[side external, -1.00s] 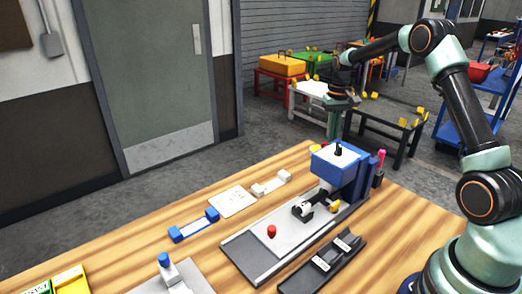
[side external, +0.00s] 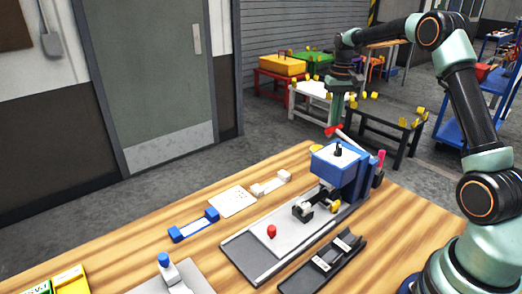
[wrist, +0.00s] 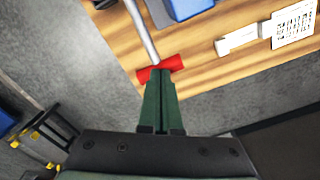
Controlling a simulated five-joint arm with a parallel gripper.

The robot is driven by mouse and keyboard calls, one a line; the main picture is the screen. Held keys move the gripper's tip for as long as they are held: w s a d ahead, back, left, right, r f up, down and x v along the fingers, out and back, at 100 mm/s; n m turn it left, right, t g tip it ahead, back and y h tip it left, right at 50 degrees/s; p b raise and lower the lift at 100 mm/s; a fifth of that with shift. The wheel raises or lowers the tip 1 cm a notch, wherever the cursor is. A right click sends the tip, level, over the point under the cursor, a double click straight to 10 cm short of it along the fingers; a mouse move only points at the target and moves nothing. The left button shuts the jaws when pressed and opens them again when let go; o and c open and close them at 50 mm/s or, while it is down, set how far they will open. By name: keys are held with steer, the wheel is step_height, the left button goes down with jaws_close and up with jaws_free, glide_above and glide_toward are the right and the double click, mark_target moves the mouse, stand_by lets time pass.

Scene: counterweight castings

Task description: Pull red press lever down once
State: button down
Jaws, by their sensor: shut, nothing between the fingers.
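The red lever handle (side external: 333,131) sits on a pale rod that runs to the press behind its blue head (side external: 338,160). In the wrist view the fingertips (wrist: 158,74) overlap the middle of the crossbar. I cannot tell whether they touch it.
The press base plate (side external: 262,250) carries a red knob (side external: 271,231) and small dark fixtures. A black tray (side external: 322,263) lies beside it. A blue-ended block (side external: 193,226) and a white card (side external: 232,201) lie on the wooden table. Open floor lies beyond the table edge.

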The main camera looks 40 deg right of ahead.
steer(key=shift+r, duration=1.75)
steer(key=s+a+r+n+t, duration=0.2)
steer(key=s+a+r, duration=0.25)
steer(key=a, duration=0.45)
steer(key=s+a+r+n+t, duration=0.25)
steer(key=s+a, duration=0.35)
steer(key=a, duration=0.3)
steer(key=s+a+f+n+t, duration=0.1)
steer(key=s+a+f, duration=0.2)
steer(key=s, duration=0.4)
steer(key=shift+a, duration=0.9)
